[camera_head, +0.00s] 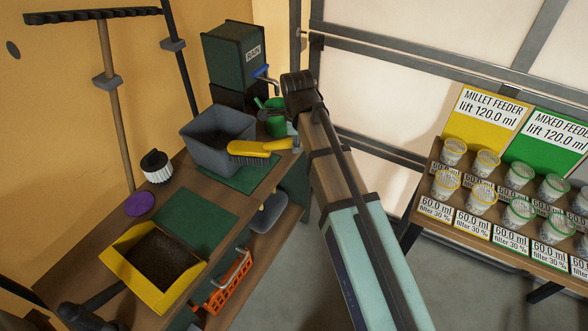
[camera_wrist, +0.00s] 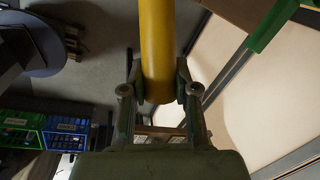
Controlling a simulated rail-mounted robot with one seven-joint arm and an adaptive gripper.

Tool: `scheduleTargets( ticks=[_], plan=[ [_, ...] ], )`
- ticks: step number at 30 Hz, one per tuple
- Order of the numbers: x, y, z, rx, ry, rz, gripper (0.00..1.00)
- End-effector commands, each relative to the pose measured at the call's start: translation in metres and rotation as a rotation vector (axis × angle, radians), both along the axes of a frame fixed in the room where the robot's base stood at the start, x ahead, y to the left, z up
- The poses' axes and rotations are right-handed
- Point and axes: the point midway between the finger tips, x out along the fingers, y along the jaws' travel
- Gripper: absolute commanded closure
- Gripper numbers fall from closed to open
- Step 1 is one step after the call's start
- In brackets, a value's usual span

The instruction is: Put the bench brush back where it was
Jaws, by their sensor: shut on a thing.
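In the head view my gripper is small and partly hidden by my arm, at the handle's right end. The bristles are not visible in the wrist view.
A grey bin (camera_head: 212,158), green mats (camera_head: 195,219), a yellow tray (camera_head: 117,246), a purple disc (camera_head: 140,203) and a round white brush (camera_head: 156,174) are on the bench. A grain machine (camera_head: 232,55) stands behind. A feeder table with cups (camera_head: 445,183) is at right.

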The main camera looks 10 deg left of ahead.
Motion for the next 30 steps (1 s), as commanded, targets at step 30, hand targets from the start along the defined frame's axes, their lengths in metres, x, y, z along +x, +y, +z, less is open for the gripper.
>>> scheduleTargets(
  ticks=[30],
  plan=[
    [0.000, 0.000, -0.124, 0.000, 0.001, -0.002, 1.00]
  ],
)
